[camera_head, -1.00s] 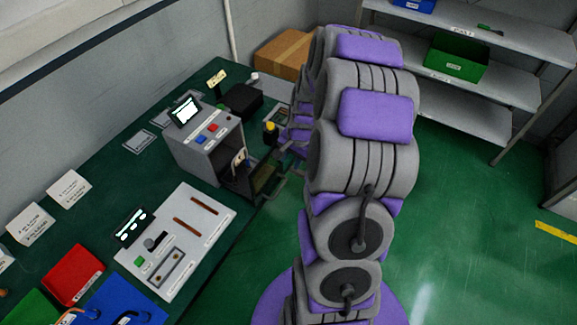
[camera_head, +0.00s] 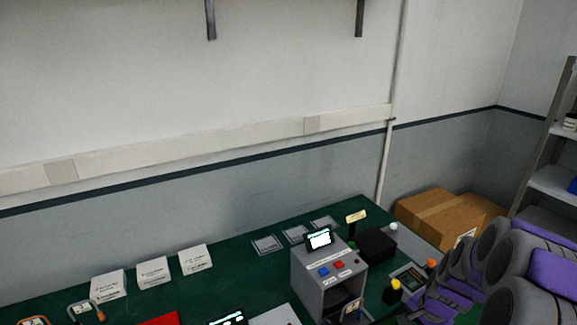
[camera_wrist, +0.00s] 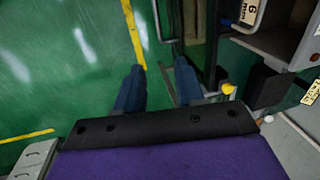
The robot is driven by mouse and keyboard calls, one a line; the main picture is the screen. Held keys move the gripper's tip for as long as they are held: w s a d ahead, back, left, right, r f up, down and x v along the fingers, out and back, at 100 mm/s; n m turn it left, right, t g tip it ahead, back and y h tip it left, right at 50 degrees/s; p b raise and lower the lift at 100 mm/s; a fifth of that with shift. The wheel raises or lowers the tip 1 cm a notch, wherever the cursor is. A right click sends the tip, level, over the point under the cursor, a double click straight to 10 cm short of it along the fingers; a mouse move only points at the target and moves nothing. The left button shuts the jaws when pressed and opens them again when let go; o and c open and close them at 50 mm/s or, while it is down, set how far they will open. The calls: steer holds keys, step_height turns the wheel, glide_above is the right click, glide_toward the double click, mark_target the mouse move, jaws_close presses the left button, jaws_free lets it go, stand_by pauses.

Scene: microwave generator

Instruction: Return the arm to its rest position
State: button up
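My gripper (camera_wrist: 158,76) shows in the wrist view with its two blue fingers apart and nothing between them, above the green floor. My purple and grey arm (camera_head: 505,275) fills the lower right of the head view; its gripper end cannot be made out there. The grey generator box (camera_head: 312,285) stands on the green bench, with a lit screen (camera_head: 319,239) on top and blue and red buttons. Its front opening is partly cut off by the picture's lower edge. In the wrist view, a grey box with a label (camera_wrist: 250,11) and a metal handle lies to the right of the fingers.
The green bench (camera_head: 235,275) runs along the wall. It holds white cards (camera_head: 153,272), a black box (camera_head: 376,246) and a yellow-topped knob (camera_head: 394,289). A cardboard box (camera_head: 440,218) is behind, and shelves (camera_head: 553,183) stand at far right. Open green floor (camera_wrist: 65,75) lies left of my gripper.

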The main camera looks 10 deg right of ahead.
steer(key=s+a+r+n+g+b, duration=0.1)
steer(key=s+a+r+n, duration=0.3)
steer(key=a, duration=0.4)
steer(key=s+a+r+n+g+b, duration=0.1)
steer(key=s+a+r+n, duration=0.25)
steer(key=a, duration=0.55)
steer(key=s+a+r+n+g+b, duration=0.1)
steer(key=s+a+n, duration=0.2)
steer(key=s, duration=0.5)
steer(key=s+a+r+n+b, duration=0.1)
steer(key=s+a+n, duration=0.2)
steer(key=s, duration=0.5)
steer(key=shift+s+a+r+g+h, duration=0.2)
steer(key=shift+a+r+g+h, duration=0.15)
steer(key=shift+a, duration=0.25)
